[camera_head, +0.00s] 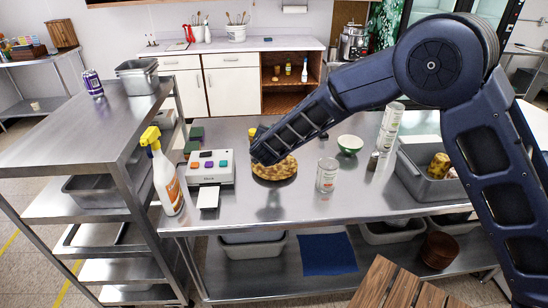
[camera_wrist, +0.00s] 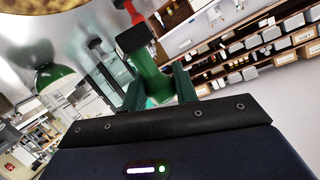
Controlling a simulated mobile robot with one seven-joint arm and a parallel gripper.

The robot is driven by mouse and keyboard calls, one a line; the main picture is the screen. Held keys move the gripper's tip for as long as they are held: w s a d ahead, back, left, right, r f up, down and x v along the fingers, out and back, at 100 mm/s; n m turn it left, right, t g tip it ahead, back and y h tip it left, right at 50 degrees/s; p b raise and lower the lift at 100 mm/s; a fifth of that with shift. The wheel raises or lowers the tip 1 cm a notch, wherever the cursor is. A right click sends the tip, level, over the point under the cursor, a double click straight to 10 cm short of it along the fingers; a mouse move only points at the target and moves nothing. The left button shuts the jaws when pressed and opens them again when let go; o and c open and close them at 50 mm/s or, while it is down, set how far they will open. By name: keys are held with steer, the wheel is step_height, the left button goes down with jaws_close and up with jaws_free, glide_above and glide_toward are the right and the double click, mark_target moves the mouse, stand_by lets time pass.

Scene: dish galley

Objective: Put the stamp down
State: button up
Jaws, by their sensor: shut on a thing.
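My gripper (camera_wrist: 158,84) is shut on the stamp. The stamp (camera_wrist: 150,72) shows in the wrist view as a green handle between the fingers, with a dark block at its far end. The block appears clear of any surface, though its far side is hidden. The fingers and stamp cannot be made out there.
A white device with coloured buttons (camera_head: 211,167) stands left of my arm's end. A yellow-topped spray bottle (camera_head: 165,180) is farther left. The front middle of the table is clear.

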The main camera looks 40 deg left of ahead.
step_height(320, 180, down, 11)
steer(key=shift+r, duration=0.1)
stand_by(0.5)
steer(key=shift+f, duration=0.2)
steer(key=o, duration=1)
steer(key=shift+c, duration=0.2)
steer(key=shift+r, duration=0.2)
steer(key=v, duration=1.2)
steer(key=shift+d+f, duration=0.1)
